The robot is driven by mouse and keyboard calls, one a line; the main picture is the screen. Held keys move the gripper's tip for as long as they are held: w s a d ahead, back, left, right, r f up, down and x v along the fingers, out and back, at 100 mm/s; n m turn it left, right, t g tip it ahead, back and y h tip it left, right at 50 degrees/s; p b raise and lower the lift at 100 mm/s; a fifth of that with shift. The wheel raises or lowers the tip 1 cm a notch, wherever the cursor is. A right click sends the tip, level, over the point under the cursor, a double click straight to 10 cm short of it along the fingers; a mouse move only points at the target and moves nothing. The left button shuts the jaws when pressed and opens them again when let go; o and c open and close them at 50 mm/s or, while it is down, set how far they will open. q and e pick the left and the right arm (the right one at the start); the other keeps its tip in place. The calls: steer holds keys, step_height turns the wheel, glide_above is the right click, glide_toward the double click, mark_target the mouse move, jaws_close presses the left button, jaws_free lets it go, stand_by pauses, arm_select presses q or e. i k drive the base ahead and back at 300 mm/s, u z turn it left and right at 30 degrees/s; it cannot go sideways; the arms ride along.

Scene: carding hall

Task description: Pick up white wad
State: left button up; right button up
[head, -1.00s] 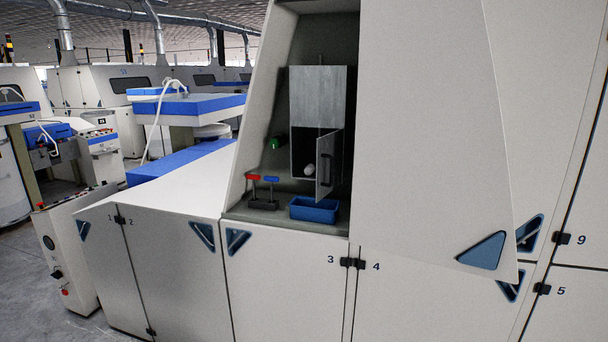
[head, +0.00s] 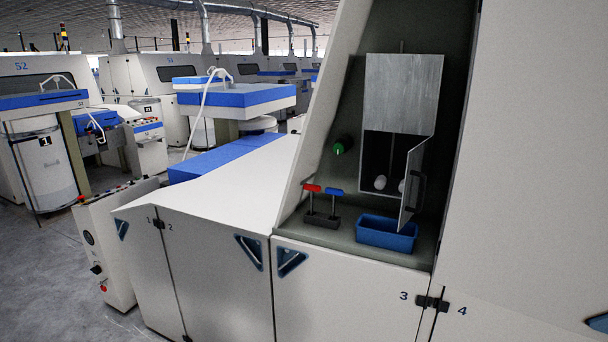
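One white wad (head: 380,182) lies inside the grey metal box (head: 402,95) in the machine's open recess. A second pale round shape (head: 402,186) shows beside it, partly hidden by the box's small door (head: 413,188), which stands open. A blue bin (head: 386,235) sits on the recess floor below the box. Neither of my grippers is in the head view.
Red-handled (head: 312,188) and blue-handled (head: 334,191) levers stand left of the bin, and a green knob (head: 338,148) is on the recess wall. Closed cabinet doors (head: 345,300) are below. A control box (head: 104,245) stands at left; grey floor (head: 50,265) is open there.

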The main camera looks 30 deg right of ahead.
mark_target(380, 182)
steer(key=u, duration=0.3)
steer(key=i, duration=2.3)
steer(key=z, duration=1.5)
steer(key=i, duration=0.7)
steer(key=z, duration=0.8)
